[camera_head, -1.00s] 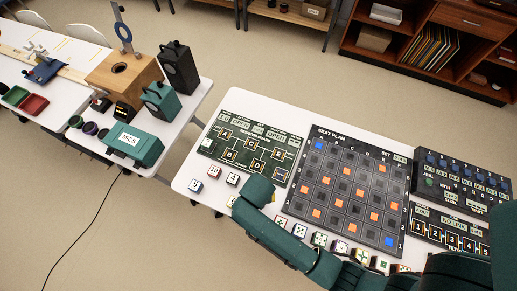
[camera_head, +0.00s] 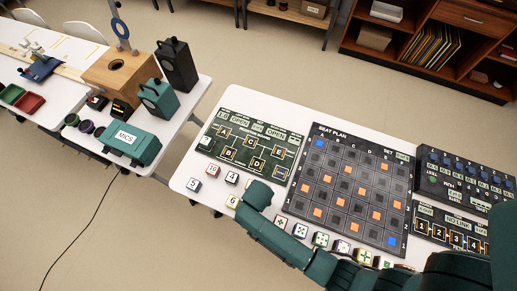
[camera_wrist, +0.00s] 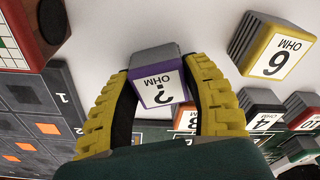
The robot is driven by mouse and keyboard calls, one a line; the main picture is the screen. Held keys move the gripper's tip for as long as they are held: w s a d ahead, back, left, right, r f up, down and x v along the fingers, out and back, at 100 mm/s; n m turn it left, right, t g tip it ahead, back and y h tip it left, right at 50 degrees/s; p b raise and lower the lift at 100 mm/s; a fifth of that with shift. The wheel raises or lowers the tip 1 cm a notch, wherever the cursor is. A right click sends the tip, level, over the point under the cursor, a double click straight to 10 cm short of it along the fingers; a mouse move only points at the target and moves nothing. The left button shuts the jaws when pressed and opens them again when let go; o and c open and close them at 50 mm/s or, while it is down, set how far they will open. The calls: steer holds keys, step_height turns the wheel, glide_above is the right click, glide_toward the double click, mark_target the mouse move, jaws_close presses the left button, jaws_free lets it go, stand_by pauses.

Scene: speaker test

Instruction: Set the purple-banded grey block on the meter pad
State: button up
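The purple-banded grey block (camera_wrist: 158,92) with a "? OHM" face sits between the yellow fingers of my gripper (camera_wrist: 160,65) in the wrist view. Both fingers bend inward and appear to press on its sides. I cannot tell whether it is clear of the white table. In the head view my green arm covers the block, and my gripper's end (camera_head: 257,193) shows above the table's front part. The label of the meter pad is too small to read.
Resistor blocks marked 6 (camera_wrist: 276,48), 4 (camera_wrist: 262,112) and 10 (camera_wrist: 306,108) stand nearby. The 5 block (camera_head: 194,185) is at the table's left. The seat plan board (camera_head: 357,185) lies right of the green board. A patterned row of blocks lines the front edge.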

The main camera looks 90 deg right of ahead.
steer(key=c, duration=0.7)
steer(key=shift+o, duration=0.2)
